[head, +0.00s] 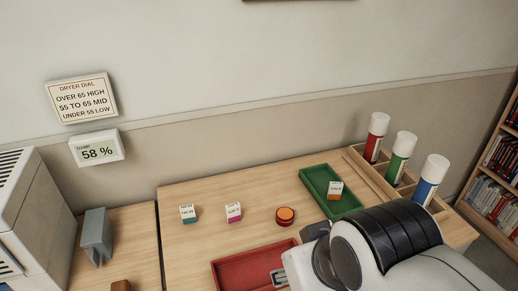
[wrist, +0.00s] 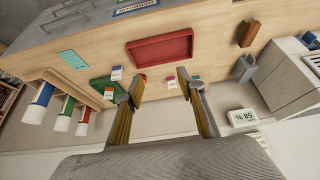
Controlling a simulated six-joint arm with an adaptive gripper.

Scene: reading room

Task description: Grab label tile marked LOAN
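Small white-topped label tiles are on the wooden desk, their print too small to read, so I cannot tell which says LOAN. In the head view a teal-sided tile (head: 188,213) and a magenta-sided tile (head: 233,212) stand apart on bare wood. An orange-sided tile (head: 334,189) sits in the green tray (head: 313,178). In the wrist view a blue-sided tile (wrist: 116,73) shows near the green tray, and the magenta-sided tile (wrist: 171,83) lies beyond the fingers. My gripper (wrist: 163,88) is open and empty above the desk; its fingertips are hidden in the head view.
A red tray (head: 240,268) lies at the desk's front, partly behind my arm. A round red-orange object (head: 285,215) sits right of the magenta tile. A wooden rack (head: 375,172) holds red, green and blue white-capped tubes. A grey holder (head: 96,237) stands at left.

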